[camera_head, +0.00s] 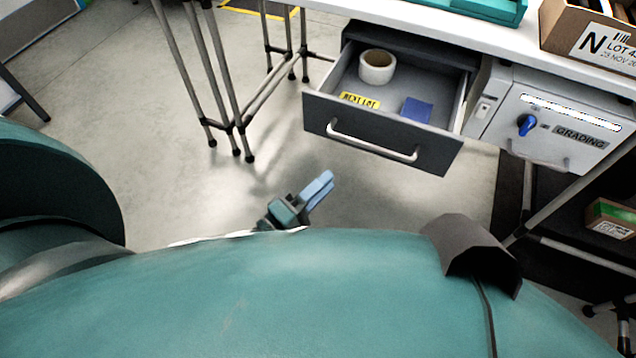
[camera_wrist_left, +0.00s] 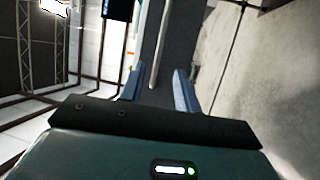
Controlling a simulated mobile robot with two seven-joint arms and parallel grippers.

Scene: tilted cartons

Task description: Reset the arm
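My left gripper (camera_head: 318,190) is in the middle of the head view, in front of and below the open drawer's dark front (camera_head: 385,140). It is apart from the drawer's pale bar handle (camera_head: 372,143). In the left wrist view the left gripper's two blue fingers (camera_wrist_left: 157,90) stand apart with nothing held between them. Beyond them shows a grey panel with a pale bar, which looks like the drawer front. My teal arm fills the bottom of the head view and hides the floor there. My right gripper is not in view.
The drawer holds a tape roll (camera_head: 377,67), a yellow label (camera_head: 360,101) and a blue item (camera_head: 416,110). A grey box marked GRADING (camera_head: 560,120) with a blue knob is on the right. A carton (camera_head: 590,30) sits on the white table (camera_head: 440,25).

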